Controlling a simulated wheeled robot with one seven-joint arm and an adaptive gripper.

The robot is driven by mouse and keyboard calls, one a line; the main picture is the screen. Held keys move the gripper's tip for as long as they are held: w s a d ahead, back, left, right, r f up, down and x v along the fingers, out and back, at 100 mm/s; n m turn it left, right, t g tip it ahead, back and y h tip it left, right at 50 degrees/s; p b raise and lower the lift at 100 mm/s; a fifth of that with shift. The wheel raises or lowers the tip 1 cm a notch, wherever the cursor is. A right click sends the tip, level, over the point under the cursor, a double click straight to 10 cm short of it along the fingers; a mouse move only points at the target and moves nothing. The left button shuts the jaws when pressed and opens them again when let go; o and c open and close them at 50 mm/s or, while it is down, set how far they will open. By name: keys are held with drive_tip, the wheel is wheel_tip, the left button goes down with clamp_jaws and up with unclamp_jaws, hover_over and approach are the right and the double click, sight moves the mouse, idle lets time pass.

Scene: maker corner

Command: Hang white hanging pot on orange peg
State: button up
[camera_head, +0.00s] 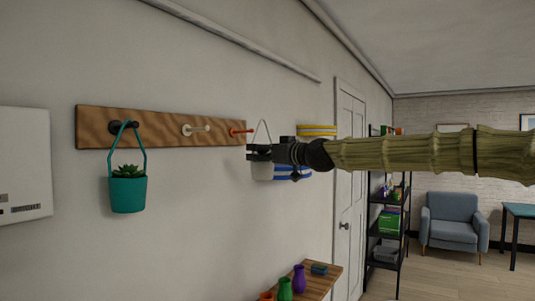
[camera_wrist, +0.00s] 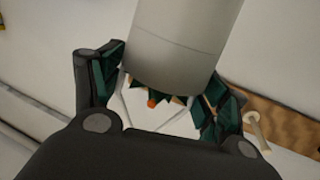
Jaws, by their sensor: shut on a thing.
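The white hanging pot (camera_head: 262,170) is held in my gripper (camera_head: 262,153), which is shut on it near the rim. Its thin loop handle (camera_head: 264,125) stands up above the gripper. The orange peg (camera_head: 240,131) on the wooden rail is bare, just left of the loop; the loop is not seen around it. In the wrist view the pot (camera_wrist: 182,45) sits between the two dark green finger pads, with leaves at its rim. A small orange spot (camera_wrist: 152,102) beside the leaves looks like the peg's end.
The wooden rail (camera_head: 160,128) also carries a white peg (camera_head: 195,130), bare, and a dark peg holding a teal pot (camera_head: 127,193). Striped yellow and blue things (camera_head: 318,131) are on the wall behind my gripper. A shelf with small vases (camera_head: 299,279) is below.

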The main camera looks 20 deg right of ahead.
drive_tip(key=w, duration=0.1)
drive_tip(key=w+f, duration=0.1)
drive_tip(key=w+a, duration=0.1)
drive_tip(key=shift+w+f, duration=0.15)
drive_tip(key=shift+f, duration=0.1)
drive_tip(key=shift+s+r+p, duration=0.3)
drive_tip(key=shift+s+r, duration=0.05)
drive_tip(key=shift+s, duration=0.05)
drive_tip(key=shift+w+a, duration=0.15)
drive_tip(key=shift+a, duration=0.1)
drive_tip(key=w, duration=0.1)
drive_tip(key=w+a+f, duration=0.1)
drive_tip(key=w+a+b, duration=0.1)
drive_tip(key=shift+f, duration=0.35)
drive_tip(key=shift+w+a+f, duration=0.1)
drive_tip(key=shift+a+f, duration=0.05)
drive_tip(key=shift+f, duration=0.1)
